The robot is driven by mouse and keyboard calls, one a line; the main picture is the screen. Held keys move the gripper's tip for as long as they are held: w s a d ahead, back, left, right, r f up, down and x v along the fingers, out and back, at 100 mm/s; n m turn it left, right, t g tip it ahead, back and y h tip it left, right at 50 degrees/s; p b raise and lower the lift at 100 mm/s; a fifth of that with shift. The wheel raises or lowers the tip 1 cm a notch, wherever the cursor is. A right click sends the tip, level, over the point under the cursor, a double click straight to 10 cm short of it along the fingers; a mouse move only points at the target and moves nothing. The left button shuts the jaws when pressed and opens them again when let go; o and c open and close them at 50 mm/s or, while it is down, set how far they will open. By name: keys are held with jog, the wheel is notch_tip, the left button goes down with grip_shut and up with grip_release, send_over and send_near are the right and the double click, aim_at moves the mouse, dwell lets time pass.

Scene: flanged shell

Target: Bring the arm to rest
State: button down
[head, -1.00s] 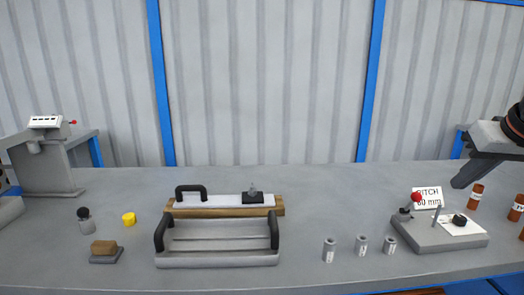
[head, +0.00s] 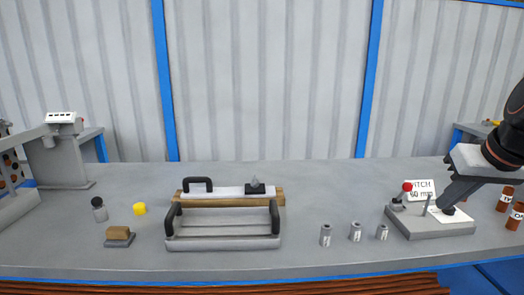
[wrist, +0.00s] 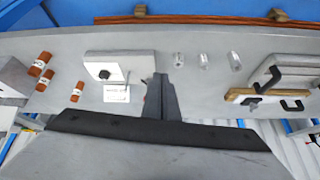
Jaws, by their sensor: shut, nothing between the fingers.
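My gripper (head: 446,205) is at the right of the head view, its dark fingers closed together and pointing down and to the left. The fingers overlap the grey fixture block (head: 415,232) with the red-knobbed lever and the white "PITCH 60 mm" card (head: 421,190). I cannot tell from this view how far above the block they are. In the wrist view the gripper (wrist: 160,80) shows as two fingers side by side with no object between them. The fixture block (wrist: 120,60) and its card (wrist: 117,93) lie just left of the fingers there.
Several brown labelled bottles (head: 504,199) stand right of the block. Small grey cylinders (head: 355,231) stand left of it. A grey tray with black handles (head: 222,244) sits mid-bench. A grey machine (head: 58,160) stands at the left. Bench between tray and cylinders is clear.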

jog(key=s+a+f, duration=0.2)
jog(key=a+f, duration=0.1)
jog(key=f, duration=0.3)
jog(key=s+a+f+n+g, duration=0.1)
jog(key=s+a+f, duration=0.2)
jog(key=f, duration=0.4)
jog(key=s+a+f, duration=0.2)
jog(key=a+f, duration=0.2)
jog(key=f, duration=0.3)
jog(key=shift+s+a+f, duration=0.15)
jog(key=shift+s+a, duration=0.2)
jog(key=shift+a, duration=0.05)
